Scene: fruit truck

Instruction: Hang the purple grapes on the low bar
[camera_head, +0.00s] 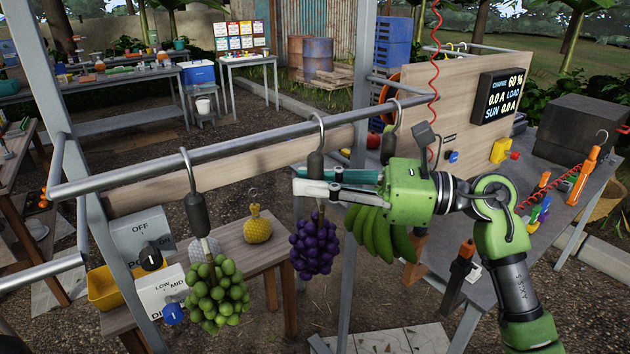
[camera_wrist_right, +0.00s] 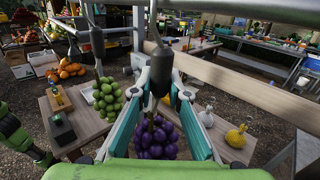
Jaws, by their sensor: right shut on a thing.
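The purple grapes (camera_head: 313,245) hang below a dark weight with a metal hook (camera_head: 319,128). The hook appears to curl over the grey bar (camera_head: 245,136); whether it rests on it I cannot tell. My right gripper (camera_head: 303,180) comes in from the right, below the bar, shut on the stem above the grapes. In the right wrist view the purple grapes (camera_wrist_right: 156,138) show between and below the fingers. Green grapes (camera_head: 216,295) hang from the same bar at left, and bananas (camera_head: 380,232) hang at right behind my wrist. My left gripper is out of view.
A grey post (camera_head: 352,200) rises close to my right gripper. A control box (camera_head: 143,240) stands at left. At right are a display board (camera_head: 450,105) and a workbench (camera_head: 590,190).

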